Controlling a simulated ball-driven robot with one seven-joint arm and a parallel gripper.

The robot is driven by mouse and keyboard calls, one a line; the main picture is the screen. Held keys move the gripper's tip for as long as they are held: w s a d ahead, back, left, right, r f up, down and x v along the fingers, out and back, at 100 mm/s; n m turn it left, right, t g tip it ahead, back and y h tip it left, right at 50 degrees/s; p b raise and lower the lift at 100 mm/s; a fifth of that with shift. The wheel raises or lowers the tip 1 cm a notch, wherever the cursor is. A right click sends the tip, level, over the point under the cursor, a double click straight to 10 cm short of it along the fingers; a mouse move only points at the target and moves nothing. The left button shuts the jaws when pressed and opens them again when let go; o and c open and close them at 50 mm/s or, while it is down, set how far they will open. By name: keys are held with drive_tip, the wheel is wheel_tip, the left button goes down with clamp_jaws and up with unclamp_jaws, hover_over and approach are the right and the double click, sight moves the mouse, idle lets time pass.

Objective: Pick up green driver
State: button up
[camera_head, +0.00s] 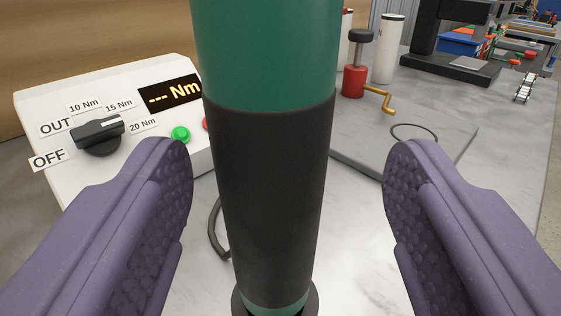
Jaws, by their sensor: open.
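The green driver (268,185) stands upright in the middle of the view, close to the camera. It has a green upper body, a wide black grip sleeve and a green band above a dark round foot. Its top is cut off by the frame. My gripper (288,180) is open, with one purple padded finger on each side of the driver's black sleeve. A gap shows between the driver and each finger, wider on the right. The driver's lower end is near the bottom edge of the view.
A white torque box (60,101) with a black knob and display stands behind left. A grey plate (375,150) lies behind right, near a red device (355,80) with a brass crank and a white cylinder (388,50). A dark cable lies behind the driver.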

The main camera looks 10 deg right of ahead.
drive_tip(key=w, duration=0.2)
drive_tip(key=w+b, duration=0.1)
drive_tip(key=w, duration=0.2)
drive_tip(key=shift+w+d+r, duration=0.15)
drive_tip(key=shift+d, duration=0.05)
drive_tip(key=shift+c, duration=0.5)
drive_tip(key=c, duration=1.1)
drive_tip(key=shift+o, duration=0.2)
wheel_tip(320, 180, up, 19)
drive_tip(key=p, duration=1.1)
